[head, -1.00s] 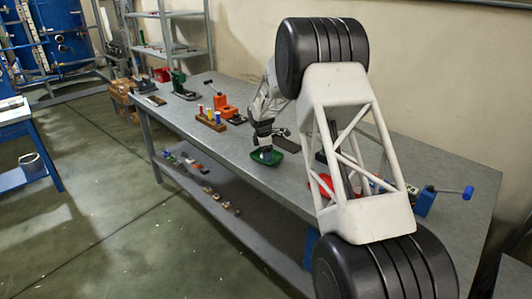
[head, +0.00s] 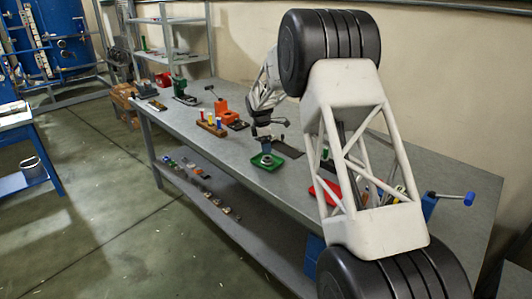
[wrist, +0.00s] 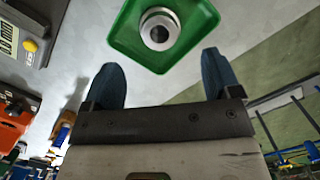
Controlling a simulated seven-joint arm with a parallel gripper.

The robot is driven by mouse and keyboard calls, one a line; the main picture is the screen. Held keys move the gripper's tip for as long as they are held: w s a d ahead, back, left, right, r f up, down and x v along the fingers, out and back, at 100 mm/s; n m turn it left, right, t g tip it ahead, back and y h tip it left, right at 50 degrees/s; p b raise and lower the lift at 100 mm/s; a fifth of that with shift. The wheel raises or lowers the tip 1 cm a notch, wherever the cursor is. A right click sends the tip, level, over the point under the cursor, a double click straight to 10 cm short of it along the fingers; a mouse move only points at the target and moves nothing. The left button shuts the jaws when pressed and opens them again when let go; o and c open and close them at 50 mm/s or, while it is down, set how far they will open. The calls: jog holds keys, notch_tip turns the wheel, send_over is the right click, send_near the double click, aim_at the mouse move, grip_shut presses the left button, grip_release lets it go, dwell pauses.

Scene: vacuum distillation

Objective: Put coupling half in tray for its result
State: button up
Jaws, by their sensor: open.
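The coupling half (head: 266,159), a silvery ring with a dark centre hole, lies in the green tray (head: 279,165) on the workbench. In the wrist view the coupling half (wrist: 158,30) lies flat on the floor of the green tray (wrist: 122,31), within its rim. My gripper (head: 265,148) is above the tray, apart from the part. In the wrist view its two blue fingers (wrist: 159,60) are spread with nothing between them.
A red tray (head: 323,192) is partly hidden behind my arm. A wooden block with coloured pegs (head: 212,127) and an orange device (head: 222,108) stand to the left. The bench's front strip (head: 215,155) is clear. A blue-handled crank (head: 469,198) is at the right.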

aim_at(264, 158)
jog(key=shift+a+r, duration=0.15)
jog(key=shift+r, duration=1.15)
jog(key=shift+a+r, duration=0.15)
jog(key=shift+r, duration=1.15)
jog(key=s+d+r+m, duration=0.3)
jog(key=s+d+r, duration=0.25)
jog(key=s, duration=0.45)
jog(key=s+d+r+m+t, duration=0.1)
jog(key=s+d+r+m, duration=0.4)
jog(key=s, duration=0.6)
jog(key=s+d+r+m, duration=0.2)
jog(key=s+d+r, duration=0.1)
jog(key=s+r, duration=0.55)
jog(key=s+d+f+m, duration=0.2)
jog(key=s+m, duration=0.1)
jog(key=s, duration=0.9)
jog(key=s+d+f+m+t+y, duration=0.1)
jog(key=s+d+f+m, duration=0.1)
jog(key=s, duration=1.1)
jog(key=s+d+f+m, duration=0.2)
jog(key=s+m, duration=0.3)
jog(key=s, duration=0.8)
jog(key=shift+d+f, duration=0.4)
jog(key=shift+f, duration=0.05)
